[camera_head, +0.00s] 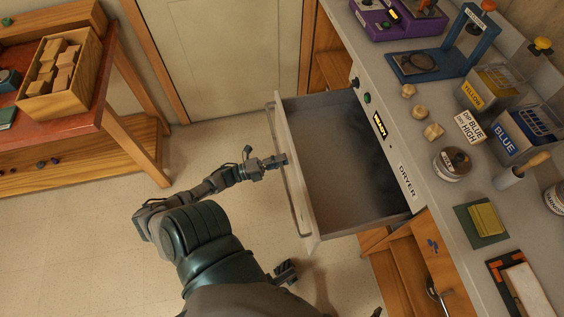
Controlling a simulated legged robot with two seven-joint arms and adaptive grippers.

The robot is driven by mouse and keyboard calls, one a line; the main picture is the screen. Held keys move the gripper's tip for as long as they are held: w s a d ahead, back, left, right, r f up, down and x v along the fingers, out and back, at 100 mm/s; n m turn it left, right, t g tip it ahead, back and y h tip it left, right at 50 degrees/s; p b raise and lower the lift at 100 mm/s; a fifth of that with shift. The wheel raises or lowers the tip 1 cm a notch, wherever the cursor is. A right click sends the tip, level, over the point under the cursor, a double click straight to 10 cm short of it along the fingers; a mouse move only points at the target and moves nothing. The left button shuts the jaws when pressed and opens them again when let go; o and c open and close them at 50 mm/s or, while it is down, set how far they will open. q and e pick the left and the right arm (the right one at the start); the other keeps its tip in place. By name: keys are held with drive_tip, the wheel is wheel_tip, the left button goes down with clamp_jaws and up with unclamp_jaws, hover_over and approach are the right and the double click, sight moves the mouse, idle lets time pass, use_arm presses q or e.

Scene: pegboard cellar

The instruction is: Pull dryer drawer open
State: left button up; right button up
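The dryer drawer (345,150) stands wide open, pulled out to the left from under the grey counter marked DRYER. It looks empty inside. Its front panel (299,178) carries a long metal bar handle (271,120) on the outer side. My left gripper (278,161) is at the middle of this handle, its tips overlapping the bar near the drawer front. The fingers are too small and dark to show whether they are closed around the bar.
The counter (400,135) holds a purple device (385,20), a blue stand (440,62), several pale lumps (420,112), yellow and blue bins, and a jar (452,163). A workbench (85,85) with a wooden box stands at the left. Floor between is mostly clear.

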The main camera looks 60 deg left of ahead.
use_arm(q)
drive_tip(key=shift+a+f, duration=0.1)
drive_tip(key=shift+f, duration=0.15)
drive_tip(key=v, duration=1.2)
